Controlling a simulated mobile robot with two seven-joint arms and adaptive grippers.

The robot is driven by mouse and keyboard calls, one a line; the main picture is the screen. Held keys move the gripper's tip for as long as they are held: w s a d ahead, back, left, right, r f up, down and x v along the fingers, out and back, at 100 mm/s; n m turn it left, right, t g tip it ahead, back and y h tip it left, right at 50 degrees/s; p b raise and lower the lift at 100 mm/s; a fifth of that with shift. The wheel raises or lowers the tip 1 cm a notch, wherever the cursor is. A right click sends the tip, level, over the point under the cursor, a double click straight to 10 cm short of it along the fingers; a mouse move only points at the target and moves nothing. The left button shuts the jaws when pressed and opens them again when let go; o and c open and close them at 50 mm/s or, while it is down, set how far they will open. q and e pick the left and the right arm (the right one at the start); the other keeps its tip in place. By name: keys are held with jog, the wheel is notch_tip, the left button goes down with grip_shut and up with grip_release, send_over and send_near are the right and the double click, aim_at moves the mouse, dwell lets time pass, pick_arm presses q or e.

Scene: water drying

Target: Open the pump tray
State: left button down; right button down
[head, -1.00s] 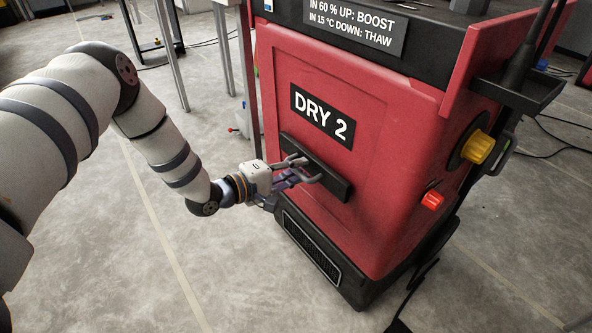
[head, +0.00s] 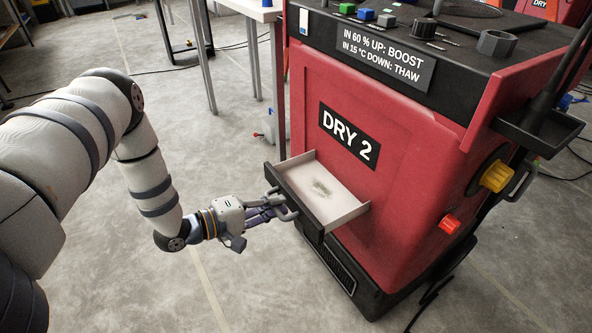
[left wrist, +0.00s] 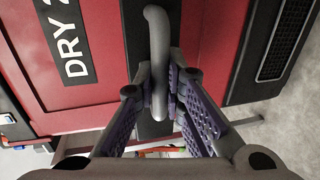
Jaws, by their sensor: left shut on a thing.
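The pump tray (head: 330,196) is a pale drawer with a black front, slid partly out of the red DRY 2 machine (head: 385,195). Its bottom holds a small dark patch. My left gripper (head: 283,208) is shut on the grey handle on the tray's front. In the left wrist view the handle (left wrist: 158,50) stands between the purple-padded fingers (left wrist: 168,100). My right gripper is not in view.
The machine's top carries coloured buttons (head: 366,14) and knobs. A yellow knob (head: 496,176) and a red switch (head: 449,224) are on its right side. A white table (head: 245,12) stands behind.

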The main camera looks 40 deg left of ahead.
pick_arm(q)
jog(key=shift+f+v, duration=0.2)
jog(key=shift+v, duration=0.7)
jog(key=shift+f+v, duration=0.2)
jog(key=shift+v, duration=0.7)
jog(key=shift+s, duration=0.1)
jog(key=c, duration=1.9)
grip_release()
jog(key=shift+c, duration=0.2)
jog(key=v, duration=1.2)
